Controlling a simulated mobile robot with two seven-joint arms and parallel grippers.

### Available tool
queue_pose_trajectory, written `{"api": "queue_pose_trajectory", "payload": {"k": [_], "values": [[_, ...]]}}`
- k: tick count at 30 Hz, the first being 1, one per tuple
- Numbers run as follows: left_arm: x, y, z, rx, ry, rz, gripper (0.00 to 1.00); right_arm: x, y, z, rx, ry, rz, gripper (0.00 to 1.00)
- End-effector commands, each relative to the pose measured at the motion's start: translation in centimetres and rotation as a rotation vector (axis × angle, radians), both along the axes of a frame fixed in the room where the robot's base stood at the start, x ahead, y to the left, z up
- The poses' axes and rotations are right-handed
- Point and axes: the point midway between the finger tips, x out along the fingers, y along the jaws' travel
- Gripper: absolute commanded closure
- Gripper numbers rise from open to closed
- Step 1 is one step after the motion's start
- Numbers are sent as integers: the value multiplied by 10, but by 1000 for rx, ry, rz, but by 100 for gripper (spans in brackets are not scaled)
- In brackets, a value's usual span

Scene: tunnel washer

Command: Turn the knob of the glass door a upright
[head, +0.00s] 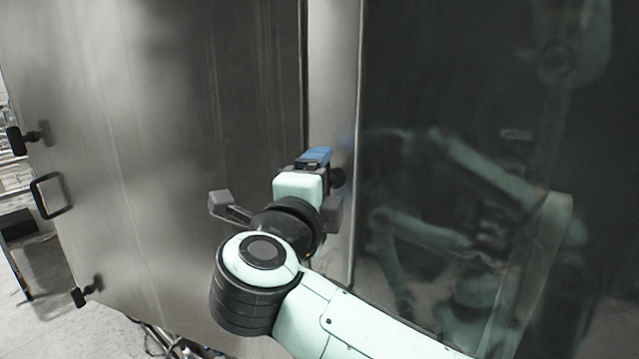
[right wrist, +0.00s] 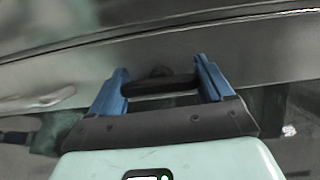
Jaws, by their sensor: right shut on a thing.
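The dark glass door (head: 440,90) stands on the right in the head view, with a pale metal frame strip (head: 333,60) along its left edge. My right gripper (head: 316,160) reaches that strip from the front. In the right wrist view its two blue fingers (right wrist: 161,70) stand on either side of a black knob (right wrist: 160,86). The knob is a bar lying crosswise between the fingers, with a dark round mount behind it. In the head view only a dark bit of the knob (head: 338,178) shows beside the gripper; its tilt cannot be told there. My left gripper is out of view.
A large steel panel (head: 170,130) fills the left, with a black pull handle (head: 46,195) and black latches (head: 20,139) at its far edge. The glass mirrors my arms and body. Cables (head: 165,340) lie low at the bottom. Pale floor shows at lower left.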

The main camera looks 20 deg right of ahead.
Motion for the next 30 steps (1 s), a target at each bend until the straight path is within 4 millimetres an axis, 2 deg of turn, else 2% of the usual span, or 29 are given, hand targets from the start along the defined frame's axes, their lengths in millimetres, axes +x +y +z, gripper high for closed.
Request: {"api": "queue_pose_trajectory", "payload": {"k": [5, 6, 8, 15, 19, 30], "values": [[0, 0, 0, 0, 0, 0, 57, 0, 0, 1, 0, -4, 2, 50], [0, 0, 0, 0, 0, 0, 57, 0, 0, 1, 0, -4, 2, 17], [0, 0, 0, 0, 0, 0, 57, 0, 0, 1, 1, -3, 2, 0], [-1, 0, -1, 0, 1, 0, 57, -1, 1, 0, 1, -2, 2, 0], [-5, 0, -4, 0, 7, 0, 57, -10, 7, -1, 1, -2, 4, 0], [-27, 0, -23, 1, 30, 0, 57, -78, 46, -2, 1, -2, 7, 0]]}}
